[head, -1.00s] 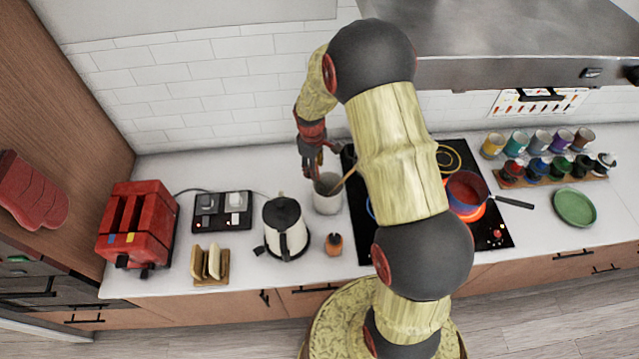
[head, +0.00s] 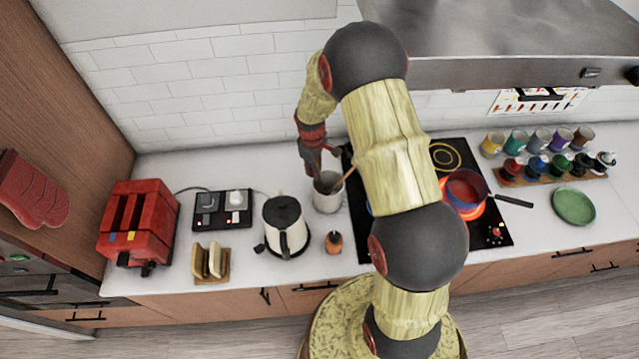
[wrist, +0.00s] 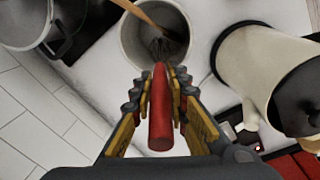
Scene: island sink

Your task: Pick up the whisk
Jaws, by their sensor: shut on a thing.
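The whisk (wrist: 160,118) has a red handle, which stands between my fingers in the wrist view. Its thin dark wires point down into a pale utensil crock (wrist: 128,42). My gripper (wrist: 160,92) is shut on the whisk's handle, with a finger on each side of it. A wooden utensil (wrist: 143,14) leans out of the same crock.
A white kettle (head: 287,232) stands left of the crock, with a small orange-brown item (head: 333,242) in front. The black cooktop (head: 490,222) with a pot (head: 466,190) is to the right. The tiled wall is close behind.

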